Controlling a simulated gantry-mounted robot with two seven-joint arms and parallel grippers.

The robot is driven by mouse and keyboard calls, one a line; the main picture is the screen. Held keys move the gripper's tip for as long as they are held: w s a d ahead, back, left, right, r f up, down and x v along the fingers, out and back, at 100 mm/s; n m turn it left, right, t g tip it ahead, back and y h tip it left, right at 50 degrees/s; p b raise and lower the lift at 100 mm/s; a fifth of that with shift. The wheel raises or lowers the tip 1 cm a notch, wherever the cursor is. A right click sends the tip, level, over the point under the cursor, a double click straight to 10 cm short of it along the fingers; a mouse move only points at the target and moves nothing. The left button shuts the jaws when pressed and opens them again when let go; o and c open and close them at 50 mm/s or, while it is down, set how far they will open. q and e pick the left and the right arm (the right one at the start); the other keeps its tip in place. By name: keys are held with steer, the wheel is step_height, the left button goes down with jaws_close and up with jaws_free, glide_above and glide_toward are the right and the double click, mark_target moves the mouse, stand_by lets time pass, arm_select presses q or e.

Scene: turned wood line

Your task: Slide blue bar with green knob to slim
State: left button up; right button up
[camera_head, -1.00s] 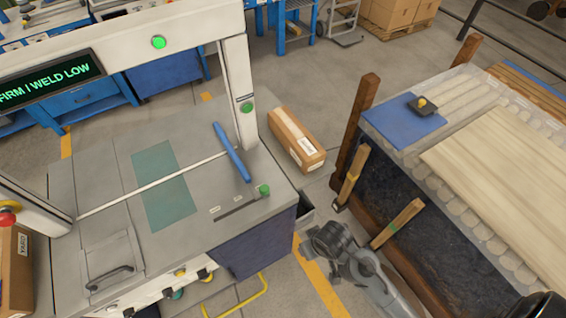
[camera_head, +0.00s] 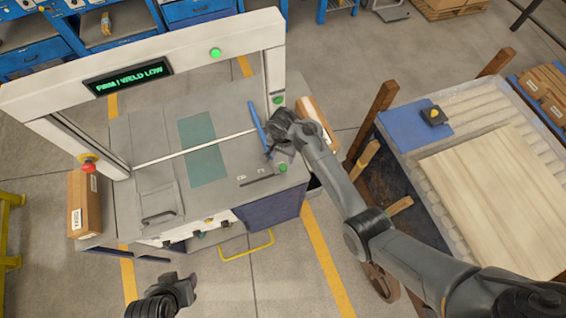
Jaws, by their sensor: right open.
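The blue bar (camera_head: 257,119) stands along the right side of the grey machine top, at the end of a thin white rod. The green knob (camera_head: 283,168) sits at the right end of a dark slot (camera_head: 259,180) near the front right corner. Small labels (camera_head: 241,178) lie beside the slot, too small to read. My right gripper (camera_head: 275,150) is open, close to the bar's near end and just behind the knob; I cannot tell whether it touches the bar. My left gripper (camera_head: 180,281) is low in front of the machine, away from the bar; its jaw opening is unclear.
The machine's white frame (camera_head: 190,45) arches over its top, with a display (camera_head: 128,76) reading "FIRM / WELD LOW". A cardboard box (camera_head: 316,120) stands behind on the right, and a wood-loaded cart (camera_head: 490,190) farther right.

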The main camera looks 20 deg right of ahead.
mark_target(283, 167)
step_height(283, 167, down, 8)
steer(key=shift+d+r+b, duration=0.1)
steer(key=shift+b, duration=0.75)
steer(key=shift+f, duration=0.7)
jaws_close()
